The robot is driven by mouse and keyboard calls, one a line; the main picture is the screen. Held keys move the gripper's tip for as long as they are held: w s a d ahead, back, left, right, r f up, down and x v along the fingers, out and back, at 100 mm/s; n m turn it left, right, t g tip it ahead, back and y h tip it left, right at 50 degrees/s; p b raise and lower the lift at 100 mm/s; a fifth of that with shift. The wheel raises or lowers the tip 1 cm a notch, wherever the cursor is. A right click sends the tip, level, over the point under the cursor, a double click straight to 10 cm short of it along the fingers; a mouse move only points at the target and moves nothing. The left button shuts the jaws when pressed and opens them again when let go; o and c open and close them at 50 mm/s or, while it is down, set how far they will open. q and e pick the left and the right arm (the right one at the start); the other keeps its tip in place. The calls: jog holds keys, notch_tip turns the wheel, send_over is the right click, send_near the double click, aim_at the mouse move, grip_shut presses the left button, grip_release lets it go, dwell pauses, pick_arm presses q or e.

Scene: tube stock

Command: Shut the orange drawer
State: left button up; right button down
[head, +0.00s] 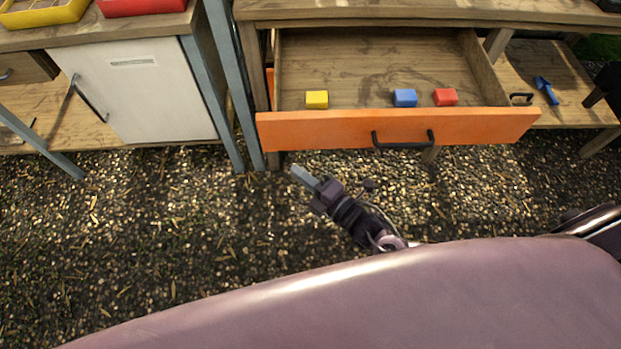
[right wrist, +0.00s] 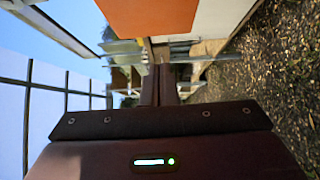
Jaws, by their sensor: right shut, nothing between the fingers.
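The orange drawer (head: 320,130) is pulled out from the wooden table in the head view, with a black bar handle (head: 403,141) on its front. A yellow block (head: 317,99), a blue block (head: 405,97) and a red block (head: 446,96) lie inside near the front panel. My right gripper (head: 301,174) is shut and empty, below and in front of the drawer's left part, apart from it in the picture. In the right wrist view, the gripper fingers (right wrist: 160,86) point ahead and an orange panel (right wrist: 150,15) shows at the top. My left gripper is not in view.
A white-doored cabinet (head: 140,92) stands to the left, with yellow (head: 40,14) and red trays on top. Blue-grey table legs stand between it and the drawer. A blue tool (head: 546,90) lies on a low shelf at right. Gravel ground (head: 150,230) in front is clear.

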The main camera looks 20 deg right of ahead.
aim_at(274, 139)
jog(key=w, duration=0.2)
jog(key=w+a, duration=0.1)
jog(key=w, duration=0.1)
jog(key=w+a, duration=0.1)
jog(key=w, duration=0.2)
jog(key=shift+w+d, duration=0.15)
jog(key=shift+w, duration=0.4)
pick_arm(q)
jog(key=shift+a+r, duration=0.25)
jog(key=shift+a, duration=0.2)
